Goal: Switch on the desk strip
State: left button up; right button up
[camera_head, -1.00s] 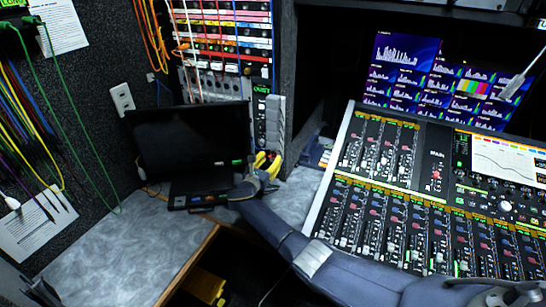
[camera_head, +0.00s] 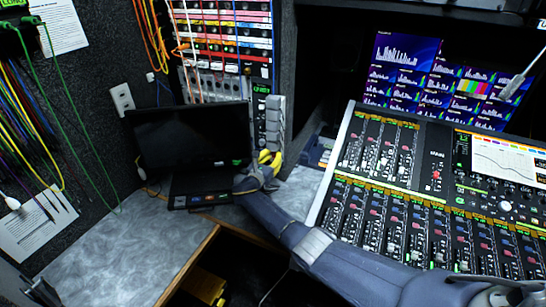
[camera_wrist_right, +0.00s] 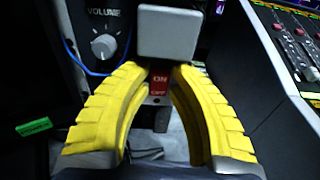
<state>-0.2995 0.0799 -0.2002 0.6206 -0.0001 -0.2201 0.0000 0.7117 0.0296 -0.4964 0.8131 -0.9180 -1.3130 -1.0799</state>
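The desk strip (camera_head: 275,121) is an upright grey strip beside the dark laptop-like screen, with grey blocks along it. In the right wrist view its red rocker switch (camera_wrist_right: 159,84), marked ON and OFF, shows just below a square grey block (camera_wrist_right: 167,32). My right gripper (camera_head: 269,158) is at the strip's lower end. In the wrist view its yellow fingers (camera_wrist_right: 161,72) are partly open, with a narrow gap at the tips. The switch shows in that gap; I cannot tell whether the tips touch it. The switch's tilt is unclear. My left gripper is not in view.
A black screen (camera_head: 192,137) stands left of the gripper. A mixing console (camera_head: 410,201) fills the right side. A volume knob (camera_wrist_right: 104,46) with a blue cable is close by the left finger. Cables hang on the left wall. The grey desktop (camera_head: 125,240) is clear at front left.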

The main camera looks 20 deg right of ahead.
grip_shut()
jog(key=shift+r+g+y, duration=0.1)
jog(key=shift+g+y, duration=0.4)
jog(key=shift+d, duration=0.1)
jog(key=shift+c, duration=1.4)
grip_release()
jog(key=o, duration=0.9)
jog(key=shift+v, duration=6)
